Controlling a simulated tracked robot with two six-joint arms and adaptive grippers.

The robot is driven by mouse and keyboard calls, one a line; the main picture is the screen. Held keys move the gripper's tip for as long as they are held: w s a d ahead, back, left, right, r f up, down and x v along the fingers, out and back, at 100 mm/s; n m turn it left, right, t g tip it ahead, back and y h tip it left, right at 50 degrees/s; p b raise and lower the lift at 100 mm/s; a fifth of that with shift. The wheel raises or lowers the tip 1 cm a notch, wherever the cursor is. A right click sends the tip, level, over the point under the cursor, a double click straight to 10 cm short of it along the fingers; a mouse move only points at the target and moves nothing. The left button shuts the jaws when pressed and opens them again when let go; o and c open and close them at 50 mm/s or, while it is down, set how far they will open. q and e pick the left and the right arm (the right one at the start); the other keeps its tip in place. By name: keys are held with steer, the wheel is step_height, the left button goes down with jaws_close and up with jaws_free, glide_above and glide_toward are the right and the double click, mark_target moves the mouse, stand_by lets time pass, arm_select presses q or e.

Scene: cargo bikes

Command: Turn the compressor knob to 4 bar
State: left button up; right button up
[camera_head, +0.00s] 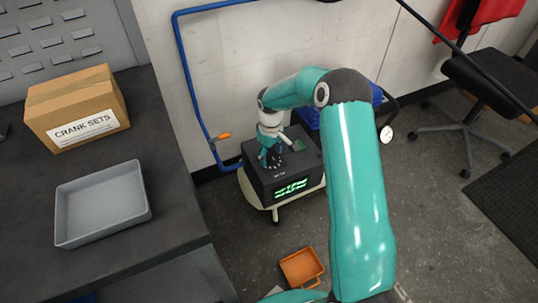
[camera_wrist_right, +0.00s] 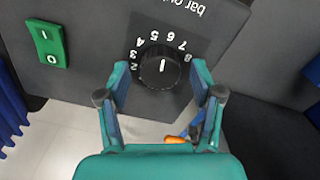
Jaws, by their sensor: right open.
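The compressor (camera_head: 262,182) is a dark box with a lit green display, standing on the floor by the wall. Its black round knob (camera_wrist_right: 160,66) shows in the right wrist view, on a grey panel with white numbers from 2 to 8 around it. The knob's white line lies roughly vertical in that view; which end is the pointer I cannot tell. My right gripper (camera_wrist_right: 160,80) is open, its fingers on either side of the knob with gaps visible. In the head view my right gripper (camera_head: 271,160) is over the compressor's top and hides the knob. My left gripper is not in view.
A green rocker switch (camera_wrist_right: 46,44) sits beside the dial. A grey tray (camera_head: 68,242) and a crank sets box (camera_head: 72,95) stand on the left bench. An orange bin (camera_head: 301,268) lies on the floor.

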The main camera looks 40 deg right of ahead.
steer(key=c, duration=1)
steer(key=shift+a, duration=0.25)
steer(key=shift+c, duration=0.7)
steer(key=shift+d, duration=0.2)
steer(key=shift+n, duration=0.3)
steer(key=n+p, duration=0.1)
steer(key=n, duration=0.3)
steer(key=shift+r, duration=0.1)
steer(key=n+p, duration=0.1)
steer(key=n, duration=0.4)
steer(key=shift+w, duration=0.1)
